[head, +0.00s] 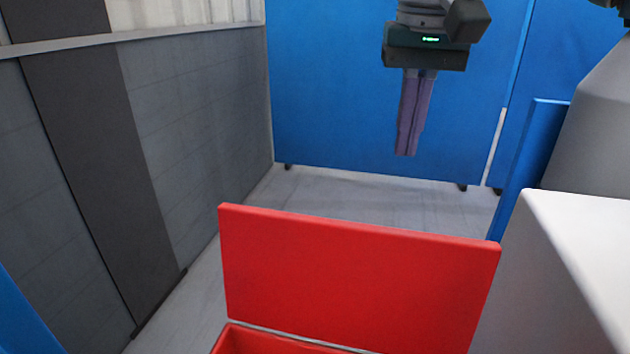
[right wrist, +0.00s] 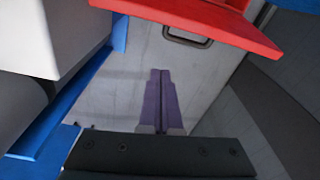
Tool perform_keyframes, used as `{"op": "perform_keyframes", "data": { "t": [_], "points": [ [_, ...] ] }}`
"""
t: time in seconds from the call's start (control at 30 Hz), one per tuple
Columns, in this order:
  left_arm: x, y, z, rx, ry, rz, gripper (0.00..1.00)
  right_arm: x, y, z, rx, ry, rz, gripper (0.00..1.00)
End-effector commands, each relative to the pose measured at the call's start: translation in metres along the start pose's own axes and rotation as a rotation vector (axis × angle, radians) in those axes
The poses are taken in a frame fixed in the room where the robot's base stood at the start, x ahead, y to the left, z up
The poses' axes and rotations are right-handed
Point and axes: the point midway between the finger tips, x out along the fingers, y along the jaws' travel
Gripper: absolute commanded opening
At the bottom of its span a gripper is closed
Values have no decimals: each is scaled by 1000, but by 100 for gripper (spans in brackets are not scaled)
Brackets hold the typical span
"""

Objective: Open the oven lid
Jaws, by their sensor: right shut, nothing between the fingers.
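The oven lid (head: 360,275) is a flat red panel standing raised, nearly upright, at the back of a red box (head: 270,342) whose top edge shows at the bottom of the head view. My right gripper (head: 407,154) points down beyond and above the lid, apart from it, with its purple fingers shut and empty. In the right wrist view the shut fingers (right wrist: 160,72) point toward the floor, and a red panel edge (right wrist: 215,22) crosses the top with a dark loop handle (right wrist: 188,40) just below it. My left gripper is not in view.
Blue panels (head: 350,90) stand at the back and a grey wall (head: 190,130) at the left. A white-topped block (head: 590,240) and a blue post (head: 535,150) stand close on the right. Bare grey floor (head: 370,195) lies behind the lid.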

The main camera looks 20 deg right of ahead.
Motion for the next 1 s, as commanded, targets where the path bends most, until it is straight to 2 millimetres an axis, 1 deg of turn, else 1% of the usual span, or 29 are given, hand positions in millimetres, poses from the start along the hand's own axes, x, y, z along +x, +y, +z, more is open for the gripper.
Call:
{"op": "perform_keyframes", "data": {
  "t": [0.03,0.13,0.27,0.37,0.6,0.83,0.9,1.0],
  "points": [
    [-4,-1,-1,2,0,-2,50,-5,0,-2,51,22,16,0],
    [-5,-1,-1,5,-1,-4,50,-5,1,-3,131,48,33,0],
    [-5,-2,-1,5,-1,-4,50,2,1,-3,164,56,39,0],
    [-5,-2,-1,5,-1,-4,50,15,2,-4,164,54,40,0],
    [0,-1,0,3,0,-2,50,62,4,-5,163,51,40,0],
    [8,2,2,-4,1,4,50,99,5,-7,162,53,40,0],
    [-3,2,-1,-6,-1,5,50,91,4,-4,158,57,37,0],
    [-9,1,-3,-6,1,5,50,88,3,5,158,56,38,0]
  ]
}}
